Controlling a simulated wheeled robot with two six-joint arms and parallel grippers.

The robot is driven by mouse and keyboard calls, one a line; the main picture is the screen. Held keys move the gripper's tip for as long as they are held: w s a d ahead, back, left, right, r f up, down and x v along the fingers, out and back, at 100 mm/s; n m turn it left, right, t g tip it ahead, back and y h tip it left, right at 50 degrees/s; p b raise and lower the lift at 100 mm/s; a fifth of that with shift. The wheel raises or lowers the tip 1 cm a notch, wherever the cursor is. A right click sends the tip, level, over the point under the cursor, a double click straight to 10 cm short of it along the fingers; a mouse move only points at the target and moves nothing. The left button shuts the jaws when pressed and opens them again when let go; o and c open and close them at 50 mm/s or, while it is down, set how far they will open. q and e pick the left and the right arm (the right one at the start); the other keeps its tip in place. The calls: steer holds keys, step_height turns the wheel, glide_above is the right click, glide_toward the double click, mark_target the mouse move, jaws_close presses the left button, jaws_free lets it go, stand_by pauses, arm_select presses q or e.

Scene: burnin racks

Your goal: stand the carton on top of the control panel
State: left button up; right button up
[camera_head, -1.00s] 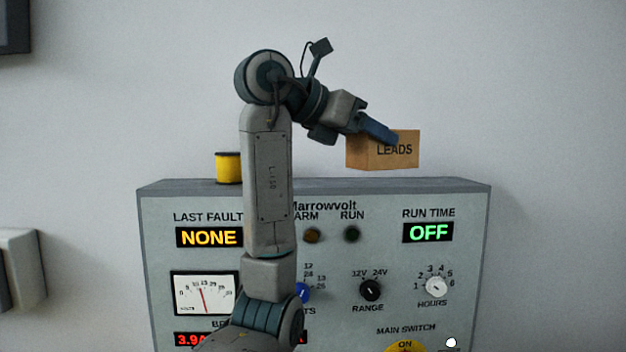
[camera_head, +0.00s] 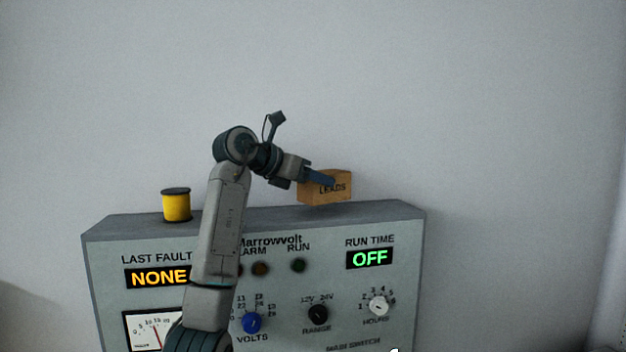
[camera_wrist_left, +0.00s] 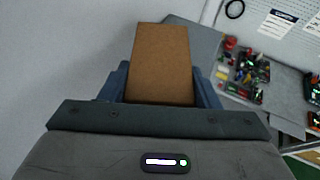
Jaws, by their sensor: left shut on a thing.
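The carton (camera_head: 340,188) is a small brown box marked LEADS. My left gripper (camera_head: 318,179) is shut on it, with a blue finger across its front face. The carton is at the top of the grey control panel (camera_head: 390,213), right of its middle; I cannot tell whether its bottom touches the panel top or is just above it. In the left wrist view the carton (camera_wrist_left: 160,65) sits between the two blue fingers of my left gripper (camera_wrist_left: 163,85). My right gripper is not in view.
A yellow spool (camera_head: 176,205) with a dark top stands on the panel top at the left. The panel top to the right of the carton is clear. In the left wrist view a bin of coloured parts (camera_wrist_left: 245,72) lies at the right.

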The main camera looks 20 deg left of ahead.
arm_select(q)
steer(key=shift+a+f+p, duration=0.1)
steer(key=shift+f+p, duration=0.4)
steer(key=shift+f, duration=0.3)
steer(key=shift+w+a+f, duration=0.1)
steer(key=shift+a+f, duration=0.1)
steer(key=shift+f, duration=0.15)
steer(key=shift+d, duration=0.1)
steer(key=shift+d, duration=0.1)
steer(key=o, duration=1.1)
steer(key=shift+f, duration=0.1)
